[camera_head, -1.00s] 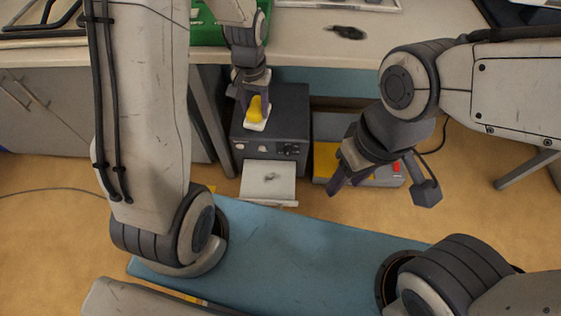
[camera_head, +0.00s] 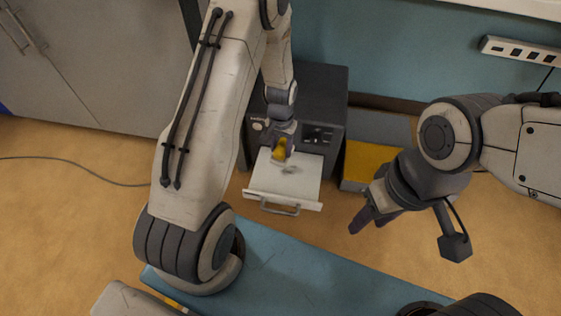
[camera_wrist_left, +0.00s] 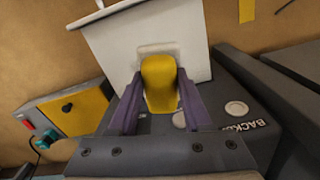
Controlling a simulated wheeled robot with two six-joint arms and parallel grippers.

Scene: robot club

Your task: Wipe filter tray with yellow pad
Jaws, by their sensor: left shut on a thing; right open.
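The filter tray (camera_head: 297,185) is a pale pulled-out drawer with a front handle, standing out of a dark grey machine (camera_head: 322,95). A grey smudge (camera_head: 290,170) shows on its surface. My left gripper (camera_head: 281,152) is shut on the yellow pad (camera_head: 279,149), over the back part of the tray close to the machine's front. In the left wrist view the yellow pad (camera_wrist_left: 160,82) sits between the purple fingers, in front of the pale tray (camera_wrist_left: 150,30). I cannot tell whether the pad touches the tray. My right gripper (camera_head: 362,214) is open and empty, right of the tray.
A grey and yellow box (camera_head: 366,163) stands on the floor right of the machine. A power strip (camera_head: 520,52) is on the blue panel at the upper right. A cable (camera_head: 75,160) lies on the floor at left. Open floor (camera_head: 80,230) surrounds my blue base.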

